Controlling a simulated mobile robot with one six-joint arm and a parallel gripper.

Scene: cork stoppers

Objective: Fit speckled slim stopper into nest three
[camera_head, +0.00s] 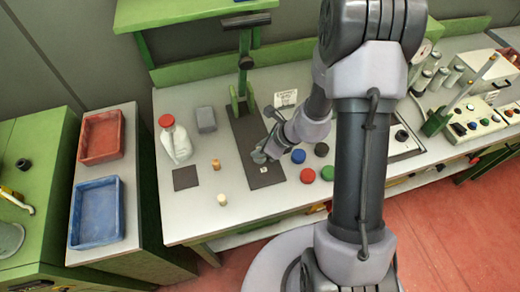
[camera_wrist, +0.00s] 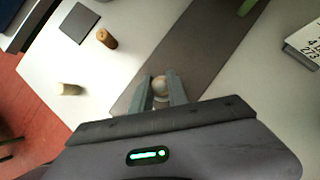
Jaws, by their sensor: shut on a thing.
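My gripper (camera_wrist: 161,88) is shut on a small pale stopper (camera_wrist: 160,84), whose rounded, tan-grey end shows between the fingers in the wrist view. Its speckles are too small to make out. In the head view my gripper (camera_head: 262,156) is low over the front part of a dark strip (camera_head: 243,135), and the held stopper is not clear there. A brown stopper (camera_head: 215,164) and a pale cream stopper (camera_head: 222,200) stand apart on the grey table; the wrist view also shows the brown one (camera_wrist: 107,38) and the cream one (camera_wrist: 69,89). I cannot make out nest three.
A dark square mat (camera_head: 185,178) lies left of the stoppers. Behind it are a red-capped white bottle (camera_head: 176,143) and a grey box (camera_head: 205,119). A green press (camera_head: 245,62) rises at the strip's back. Several coloured round pieces (camera_head: 307,175) lie to the right.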

